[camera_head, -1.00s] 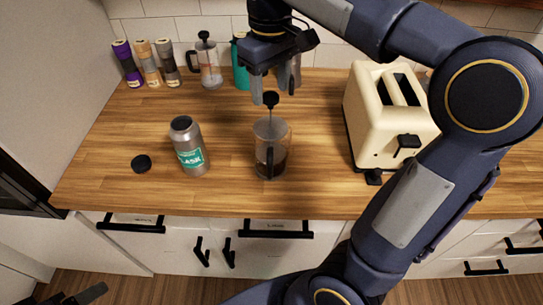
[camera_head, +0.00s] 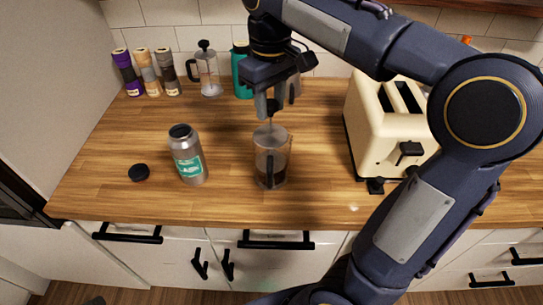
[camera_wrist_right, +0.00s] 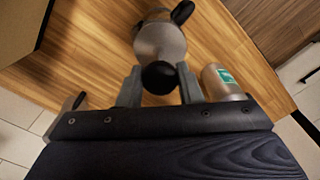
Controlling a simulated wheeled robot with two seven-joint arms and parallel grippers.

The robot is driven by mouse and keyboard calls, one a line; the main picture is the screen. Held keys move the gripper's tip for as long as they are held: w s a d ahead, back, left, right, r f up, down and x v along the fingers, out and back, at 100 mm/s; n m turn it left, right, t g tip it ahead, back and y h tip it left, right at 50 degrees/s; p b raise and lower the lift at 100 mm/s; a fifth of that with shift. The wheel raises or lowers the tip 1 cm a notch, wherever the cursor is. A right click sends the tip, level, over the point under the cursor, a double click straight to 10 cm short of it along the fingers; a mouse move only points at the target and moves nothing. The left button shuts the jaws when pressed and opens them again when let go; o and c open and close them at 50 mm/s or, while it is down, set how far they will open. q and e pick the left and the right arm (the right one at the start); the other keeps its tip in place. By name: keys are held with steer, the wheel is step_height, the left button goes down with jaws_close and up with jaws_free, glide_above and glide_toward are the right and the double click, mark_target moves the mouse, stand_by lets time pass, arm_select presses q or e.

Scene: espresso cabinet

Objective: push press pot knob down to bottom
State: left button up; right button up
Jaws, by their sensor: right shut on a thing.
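The press pot (camera_head: 270,163) is a clear glass beaker with dark coffee low inside and a dark handle; it stands upright on the wooden counter. Its black knob (camera_head: 272,106) sits on a thin rod, raised above the rim. My right gripper (camera_head: 271,106) points down from above and is shut on the knob. In the right wrist view the knob (camera_wrist_right: 159,77) lies between the two grey fingers, with the pot (camera_wrist_right: 160,40) beyond it. Only a dark sliver at the bottom left edge may be my left gripper (camera_head: 96,300); its jaws are hidden.
A steel flask (camera_head: 188,158) and a black lid (camera_head: 139,172) stand left of the pot. A cream toaster (camera_head: 385,125) is to the right.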

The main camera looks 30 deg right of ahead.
steer(key=shift+f, duration=0.15)
steer(key=shift+f+b, duration=1.5)
steer(key=shift+f, duration=0.7)
steer(key=o, duration=1)
steer(key=shift+o, duration=0.2)
steer(key=shift+r, duration=0.1)
step_height(320, 180, up, 8)
steer(key=p, duration=0.8)
steer(key=shift+r, duration=0.1)
